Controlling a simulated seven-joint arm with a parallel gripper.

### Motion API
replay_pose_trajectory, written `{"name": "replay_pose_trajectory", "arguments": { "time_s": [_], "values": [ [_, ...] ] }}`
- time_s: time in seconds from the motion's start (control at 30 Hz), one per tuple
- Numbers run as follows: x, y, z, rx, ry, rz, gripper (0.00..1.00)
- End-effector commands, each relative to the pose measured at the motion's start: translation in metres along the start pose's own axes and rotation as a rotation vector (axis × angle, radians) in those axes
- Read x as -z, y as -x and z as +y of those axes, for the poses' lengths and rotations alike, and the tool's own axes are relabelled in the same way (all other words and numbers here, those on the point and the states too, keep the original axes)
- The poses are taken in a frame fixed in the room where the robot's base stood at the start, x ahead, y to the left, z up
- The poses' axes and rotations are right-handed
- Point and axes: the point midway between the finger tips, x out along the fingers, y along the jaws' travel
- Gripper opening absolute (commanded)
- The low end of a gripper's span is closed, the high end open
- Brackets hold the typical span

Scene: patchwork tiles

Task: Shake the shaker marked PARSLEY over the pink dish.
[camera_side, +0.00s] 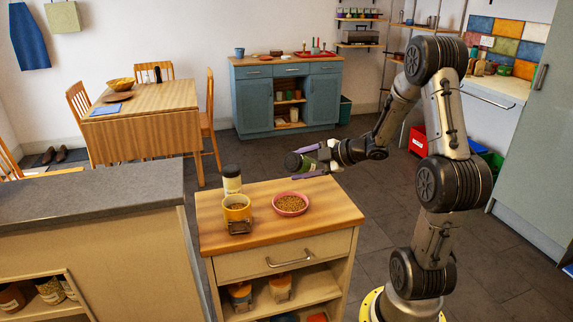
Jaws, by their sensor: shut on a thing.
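My gripper (311,161) is shut on a shaker (293,162) with a dark end and a greenish body. The shaker lies about on its side in the air, its dark end pointing left; any marking on it is too small to read. It is above and behind the pink dish (290,212), apart from it. The dish stands on the wooden top of a small cabinet and holds brownish grains. A second shaker (232,182), with a dark cap and pale label, stands upright at the left; its label is unreadable too.
A yellow pot (237,214) with brownish contents stands left of the dish, in front of the second shaker. A small dark object (239,227) is before it. The cabinet top (330,215) is clear at the right. A grey counter (90,195) stands at the left.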

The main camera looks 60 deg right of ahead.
Motion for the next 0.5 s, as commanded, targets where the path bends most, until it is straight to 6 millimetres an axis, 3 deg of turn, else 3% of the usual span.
{"name": "replay_pose_trajectory", "arguments": {
  "time_s": [0.5],
  "values": [
    [-0.013, -0.007, -0.010, -0.001, 0.398, -0.244, 0.02]
  ]
}}
